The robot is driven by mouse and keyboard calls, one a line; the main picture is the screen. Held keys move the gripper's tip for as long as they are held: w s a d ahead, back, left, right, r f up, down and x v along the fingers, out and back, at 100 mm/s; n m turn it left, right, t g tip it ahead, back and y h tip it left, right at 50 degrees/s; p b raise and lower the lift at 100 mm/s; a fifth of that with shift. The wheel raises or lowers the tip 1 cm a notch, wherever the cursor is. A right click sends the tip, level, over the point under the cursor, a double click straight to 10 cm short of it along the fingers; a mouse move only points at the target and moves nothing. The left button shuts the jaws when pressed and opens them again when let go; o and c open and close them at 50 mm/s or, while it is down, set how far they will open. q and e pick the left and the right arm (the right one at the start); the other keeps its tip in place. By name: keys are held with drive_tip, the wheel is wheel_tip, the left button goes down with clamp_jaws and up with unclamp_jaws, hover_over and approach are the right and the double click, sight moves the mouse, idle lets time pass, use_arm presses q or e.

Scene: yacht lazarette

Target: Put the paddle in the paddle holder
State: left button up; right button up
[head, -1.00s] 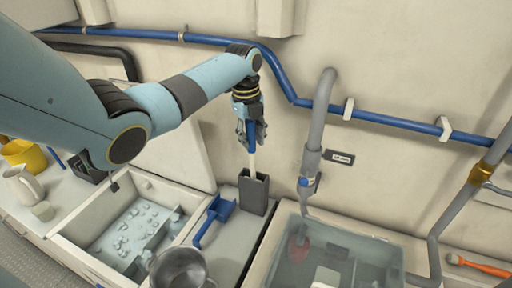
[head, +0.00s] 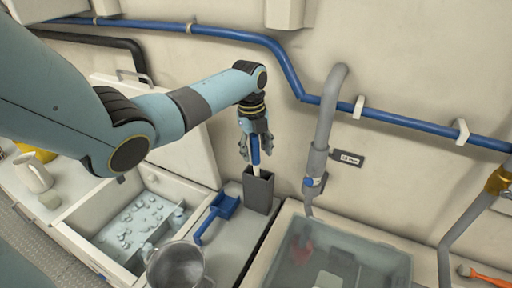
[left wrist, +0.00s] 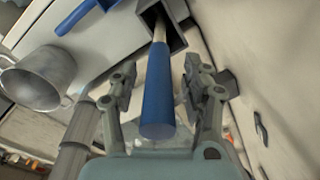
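The paddle (left wrist: 158,95) has a blue handle and a pale shaft. It stands nearly upright with its lower end inside the dark grey paddle holder (head: 259,194), a narrow box against the wall; the end inside is hidden. My left gripper (head: 256,150) is above the holder around the blue handle. In the left wrist view its fingers (left wrist: 163,88) stand apart on both sides of the handle, with a gap at each side. The holder's open mouth (left wrist: 178,42) shows at the top of that view. My right gripper is not in view.
A blue scoop (head: 216,214) lies left of the holder. A metal pot (head: 178,268) and an open white cooler with ice (head: 95,228) are further left. A clear-lidded bin (head: 342,262) and a grey vertical pipe (head: 322,130) are on the right.

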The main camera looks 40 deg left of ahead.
use_arm(q)
drive_tip(key=shift+f+b, duration=0.3)
drive_tip(key=shift+b, duration=0.2)
wheel_tip(320, 180, up, 11)
drive_tip(key=d+b, duration=0.1)
drive_tip(key=shift+s+d+b, duration=0.15)
drive_tip(key=shift+s+b, duration=0.15)
